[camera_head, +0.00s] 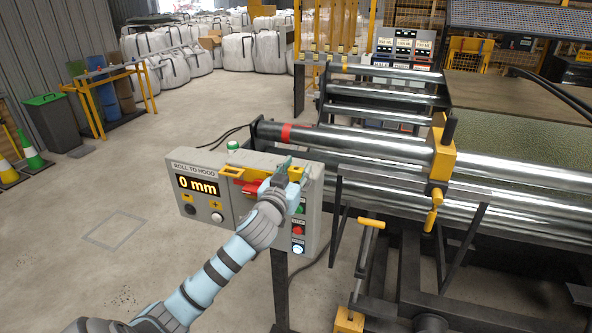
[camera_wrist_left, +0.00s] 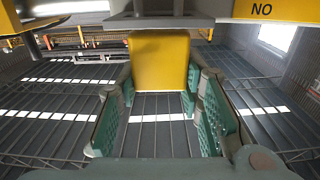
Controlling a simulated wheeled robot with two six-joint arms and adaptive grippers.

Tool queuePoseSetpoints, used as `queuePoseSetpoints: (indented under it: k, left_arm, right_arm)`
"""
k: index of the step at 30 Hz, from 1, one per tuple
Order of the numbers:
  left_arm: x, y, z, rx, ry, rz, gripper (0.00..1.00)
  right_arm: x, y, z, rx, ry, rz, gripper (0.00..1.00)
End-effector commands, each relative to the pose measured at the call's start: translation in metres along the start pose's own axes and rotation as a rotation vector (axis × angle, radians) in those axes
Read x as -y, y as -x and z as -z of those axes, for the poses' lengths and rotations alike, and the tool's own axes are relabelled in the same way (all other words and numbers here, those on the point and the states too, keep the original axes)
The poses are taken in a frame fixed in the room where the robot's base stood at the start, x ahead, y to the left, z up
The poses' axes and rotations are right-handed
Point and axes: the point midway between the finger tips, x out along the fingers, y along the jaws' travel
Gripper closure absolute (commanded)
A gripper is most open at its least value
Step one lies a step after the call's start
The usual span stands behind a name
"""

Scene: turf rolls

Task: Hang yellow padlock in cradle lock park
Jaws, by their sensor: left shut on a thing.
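In the left wrist view a yellow padlock body (camera_wrist_left: 158,62) sits between the teal fingers of my left gripper (camera_wrist_left: 160,105), which is shut on it. A grey bracket (camera_wrist_left: 160,21) crosses just above the padlock. I cannot tell whether the shackle is on it. In the head view my left gripper (camera_head: 284,172) is at the upper front of the grey control box (camera_head: 262,222) and hides the padlock. I cannot identify the cradle lock park with certainty. My right gripper is not in view.
Yellow plates flank the bracket, one (camera_wrist_left: 265,10) reading "NO". The box has a "0 mm" display (camera_head: 198,187), a red part (camera_head: 250,188) beside my gripper, and several buttons. Steel rollers (camera_head: 350,140) lie behind and right. Open floor (camera_head: 110,185) is at left.

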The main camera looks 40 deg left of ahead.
Motion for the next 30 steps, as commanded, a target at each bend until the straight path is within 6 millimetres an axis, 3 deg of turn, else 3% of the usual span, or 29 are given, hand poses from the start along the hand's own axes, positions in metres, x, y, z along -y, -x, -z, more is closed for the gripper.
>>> queuePoseSetpoints:
  k: [3,4,8,19,23,30]
  left_arm:
    - [0.0,0.0,-0.004,0.0,0.0,0.0,0.97]
    - [0.0,0.0,-0.003,0.0,0.0,0.0,0.62]
    - [0.0,0.0,-0.002,-0.001,0.0,0.0,0.43]
    - [0.0,0.007,-0.003,0.001,-0.003,0.0,0.43]
    - [0.0,0.034,-0.003,0.001,-0.006,-0.002,0.43]
    - [-0.001,0.099,-0.003,0.002,-0.004,-0.004,0.43]
  right_arm:
    - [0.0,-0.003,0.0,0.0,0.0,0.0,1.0]
    - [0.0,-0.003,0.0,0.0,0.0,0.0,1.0]
    - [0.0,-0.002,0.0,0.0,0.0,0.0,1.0]
    - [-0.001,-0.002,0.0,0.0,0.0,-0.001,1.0]
    - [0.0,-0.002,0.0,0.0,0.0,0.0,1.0]
    - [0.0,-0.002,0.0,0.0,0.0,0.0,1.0]
